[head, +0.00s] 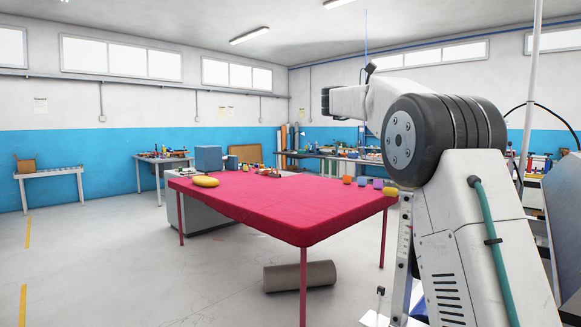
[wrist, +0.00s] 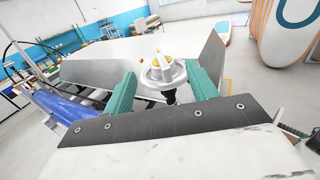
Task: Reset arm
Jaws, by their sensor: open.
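My gripper (wrist: 161,76) shows in the wrist view with its two teal fingers spread wide apart. It is open. A round metal fitting with yellowish spots (wrist: 163,73) shows between and beyond the fingertips; I cannot tell whether it touches them. In the head view my arm is raised at the right, bent, with its forearm reaching left above the far end of the table. The gripper's fingers cannot be made out there.
A red-covered table (head: 290,215) stands ahead, with a yellow object (head: 205,181) and several small coloured items. A grey roll (head: 299,276) lies on the floor beneath. Floor at left is open. An orange-and-white board (wrist: 279,40) stands in the wrist view.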

